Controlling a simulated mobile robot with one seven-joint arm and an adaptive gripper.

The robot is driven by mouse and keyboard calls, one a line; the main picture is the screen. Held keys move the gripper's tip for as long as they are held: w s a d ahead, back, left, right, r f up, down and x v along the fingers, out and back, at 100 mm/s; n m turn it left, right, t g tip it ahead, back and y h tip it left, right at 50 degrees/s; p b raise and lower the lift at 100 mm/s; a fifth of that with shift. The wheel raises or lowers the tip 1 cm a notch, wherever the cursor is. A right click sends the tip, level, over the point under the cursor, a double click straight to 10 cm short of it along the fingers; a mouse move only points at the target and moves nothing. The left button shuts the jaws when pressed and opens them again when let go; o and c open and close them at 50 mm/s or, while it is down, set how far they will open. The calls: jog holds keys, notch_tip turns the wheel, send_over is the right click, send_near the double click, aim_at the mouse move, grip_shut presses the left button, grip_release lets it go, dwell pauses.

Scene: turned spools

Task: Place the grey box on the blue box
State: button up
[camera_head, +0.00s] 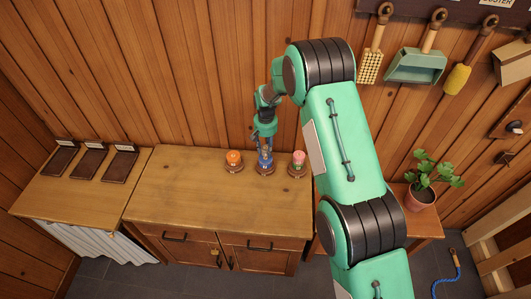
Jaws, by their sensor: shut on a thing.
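My gripper (265,146) points down over the cabinet top, shut around a small blue piece (265,158). The blue piece is at the middle one of three round brown bases (265,171); I cannot tell whether it touches the base. Its shape is too small and too covered by the fingers to make out. I cannot make out any grey box; one may be hidden by my gripper or arm.
An orange piece (234,156) stands on the left base and a pink piece (298,157) on the right base, both close to my gripper. The wooden cabinet top (180,190) is clear to the left. Three dark trays (90,160) lie further left. A potted plant (421,195) stands right.

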aim_at(266, 152)
jog(key=shift+w+a, duration=0.1)
jog(key=shift+w, duration=0.1)
jog(key=shift+f, duration=0.15)
jog(key=shift+f, duration=1.6)
jog(key=shift+f, duration=0.1)
jog(key=o, duration=1)
jog(key=shift+c, duration=0.2)
jog(key=shift+s, duration=0.1)
jog(key=shift+r+b, duration=0.3)
jog(key=shift+r, duration=5.8)
